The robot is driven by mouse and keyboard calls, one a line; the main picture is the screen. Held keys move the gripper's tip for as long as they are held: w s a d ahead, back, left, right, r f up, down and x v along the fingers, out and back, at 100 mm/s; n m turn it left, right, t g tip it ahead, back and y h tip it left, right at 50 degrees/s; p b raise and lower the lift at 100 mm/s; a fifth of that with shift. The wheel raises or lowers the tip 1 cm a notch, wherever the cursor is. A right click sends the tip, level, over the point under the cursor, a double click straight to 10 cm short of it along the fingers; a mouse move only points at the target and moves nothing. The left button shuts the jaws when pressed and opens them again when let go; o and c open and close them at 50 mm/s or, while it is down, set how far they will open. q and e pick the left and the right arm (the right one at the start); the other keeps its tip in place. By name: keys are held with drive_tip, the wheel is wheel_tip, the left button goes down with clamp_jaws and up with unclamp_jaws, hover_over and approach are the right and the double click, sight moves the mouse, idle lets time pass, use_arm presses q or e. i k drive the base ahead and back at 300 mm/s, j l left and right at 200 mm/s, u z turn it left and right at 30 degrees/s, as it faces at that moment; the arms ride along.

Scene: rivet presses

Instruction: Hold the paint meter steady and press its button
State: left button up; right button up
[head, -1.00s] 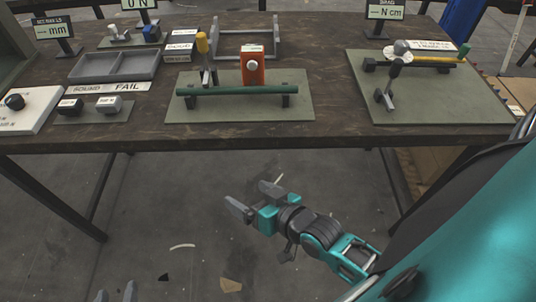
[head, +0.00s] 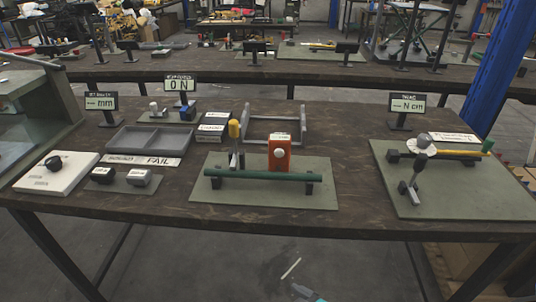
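The paint meter is an orange upright box (head: 279,155) with a pale round button (head: 279,152) on its front. It stands behind a dark green horizontal bar (head: 255,174) on the middle grey-green board (head: 225,198). Nothing touches the meter from my side. My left gripper is out of view. A small grey and teal tip at the bottom edge looks like part of my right gripper (head: 304,291), low in front of the table and well away from the meter. Its fingers cannot be made out.
A U-shaped grey frame (head: 303,122) lies behind the meter. A right-hand board (head: 450,202) carries another bar fixture. Bare wood lies between the boards.

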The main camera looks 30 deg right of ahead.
sight(279, 152)
drive_tip(key=i+z, duration=0.15)
drive_tip(key=z, duration=0.2)
drive_tip(key=i+z, duration=0.15)
drive_tip(key=z, duration=0.2)
drive_tip(key=i+z, duration=0.15)
drive_tip(key=z, duration=0.2)
